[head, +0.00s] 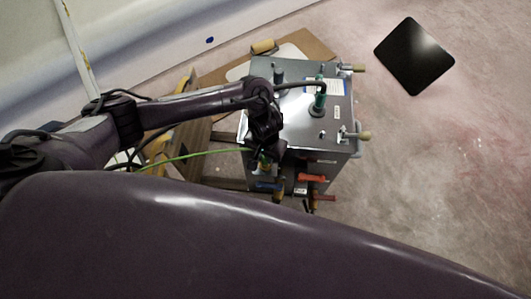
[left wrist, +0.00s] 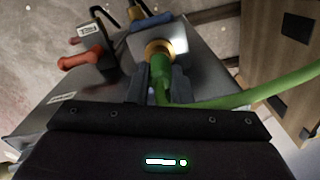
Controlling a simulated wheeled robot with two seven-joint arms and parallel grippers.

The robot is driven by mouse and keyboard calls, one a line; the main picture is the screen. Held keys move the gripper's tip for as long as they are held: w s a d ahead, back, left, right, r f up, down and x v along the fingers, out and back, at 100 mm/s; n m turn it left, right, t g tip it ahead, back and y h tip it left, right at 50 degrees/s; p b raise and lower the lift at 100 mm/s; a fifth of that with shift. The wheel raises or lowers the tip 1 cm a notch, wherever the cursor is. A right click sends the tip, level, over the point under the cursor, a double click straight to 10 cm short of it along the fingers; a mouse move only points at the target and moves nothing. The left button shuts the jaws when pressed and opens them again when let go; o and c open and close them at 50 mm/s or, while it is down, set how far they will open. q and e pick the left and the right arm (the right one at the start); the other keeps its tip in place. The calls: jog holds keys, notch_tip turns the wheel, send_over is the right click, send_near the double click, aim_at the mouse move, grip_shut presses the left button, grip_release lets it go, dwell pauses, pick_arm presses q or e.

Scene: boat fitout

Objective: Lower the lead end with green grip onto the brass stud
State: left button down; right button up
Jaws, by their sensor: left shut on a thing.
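My left gripper (head: 264,150) is at the near left side of a grey metal box (head: 294,128). In the left wrist view the gripper (left wrist: 160,88) is shut on the green grip of the lead end (left wrist: 160,68). The green lead (head: 190,155) runs off to the left in the head view, and off to the right in the left wrist view (left wrist: 250,98). A brass-coloured ring (left wrist: 166,46) shows just beyond the grip, against a pale face. I cannot tell whether it belongs to the lead end or the stud, or whether they touch. My right gripper is not in view.
An orange-red handle (left wrist: 82,58) and a tag (left wrist: 90,29) are beside the grip; the handle also shows in the head view (head: 311,179). A green-collared post (head: 320,101) with a black cable stands on the box. A black panel (head: 414,56) lies on clear floor.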

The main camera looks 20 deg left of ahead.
pick_arm(q)
jog(key=c, duration=1.2)
grip_release()
jog(key=shift+o, duration=0.4)
jog(key=o, duration=0.5)
jog(key=shift+c, duration=0.2)
